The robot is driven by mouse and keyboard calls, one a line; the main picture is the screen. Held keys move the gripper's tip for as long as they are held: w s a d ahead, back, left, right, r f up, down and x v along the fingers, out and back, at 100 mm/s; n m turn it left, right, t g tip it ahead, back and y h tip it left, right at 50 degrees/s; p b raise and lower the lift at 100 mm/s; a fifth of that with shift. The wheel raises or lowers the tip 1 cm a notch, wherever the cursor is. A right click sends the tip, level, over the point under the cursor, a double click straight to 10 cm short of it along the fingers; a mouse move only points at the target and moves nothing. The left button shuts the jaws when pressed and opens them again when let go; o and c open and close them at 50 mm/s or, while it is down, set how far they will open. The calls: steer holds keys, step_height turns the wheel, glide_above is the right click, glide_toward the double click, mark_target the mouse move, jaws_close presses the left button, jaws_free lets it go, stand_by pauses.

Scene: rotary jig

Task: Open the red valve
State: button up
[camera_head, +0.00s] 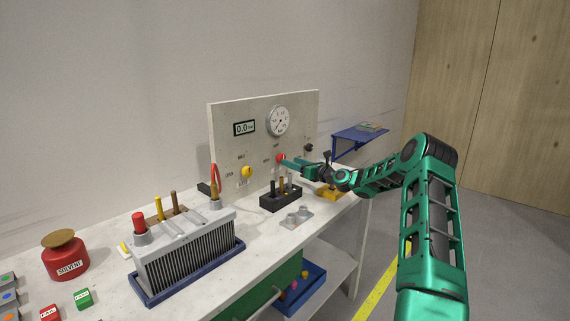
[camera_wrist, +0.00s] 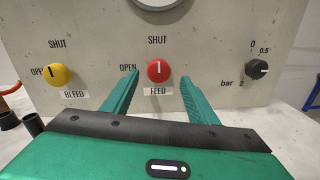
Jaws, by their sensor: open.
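The red valve (camera_wrist: 159,71) is a round knob on the upright panel, above a label reading FEED. Its white mark points up toward SHUT; OPEN is written to its left. In the head view the red valve (camera_head: 281,158) shows just at the tip of my gripper (camera_head: 285,161). In the wrist view my gripper (camera_wrist: 159,92) is open, with one green finger on each side of the red valve. Gaps show between the fingers and the knob; I cannot tell how far the fingertips are from the panel.
A yellow knob (camera_wrist: 58,74) labelled BLEED is left of the valve, and a black knob (camera_wrist: 257,69) marked bar is right. A gauge (camera_head: 279,121) sits above. A black holder (camera_head: 281,199) with upright tools stands below on the bench. A ribbed grey block (camera_head: 187,257) stands further left.

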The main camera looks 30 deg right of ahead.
mark_target(280, 158)
steer(key=shift+x, duration=2.1)
steer(key=c, duration=1.1)
